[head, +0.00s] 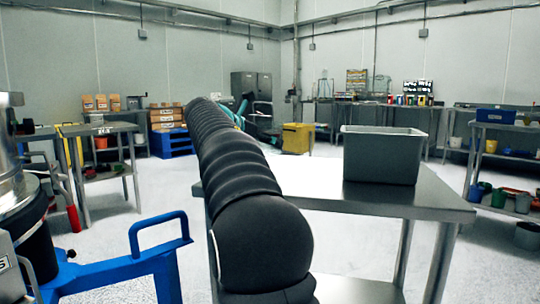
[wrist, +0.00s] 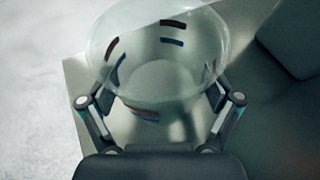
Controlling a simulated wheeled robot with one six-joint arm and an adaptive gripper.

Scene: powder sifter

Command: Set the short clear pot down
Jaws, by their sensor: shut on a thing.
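The short clear pot (wrist: 160,72) shows in the wrist view as a round, see-through vessel with a wide rim and small dark and reddish marks. My gripper (wrist: 163,98) is shut on it, with one finger on each side of its wall. Through and around the pot I see the metal table top (wrist: 85,75). I cannot tell whether the pot's base touches the table. In the head view my black arm hides the gripper and the pot.
A grey bin (head: 383,155) stands on the metal table (head: 425,200), right of my arm. It fills the wrist view's upper right corner (wrist: 292,38). The table's left edge is close to the pot. A blue frame (head: 125,262) and machine (head: 18,190) stand at the left.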

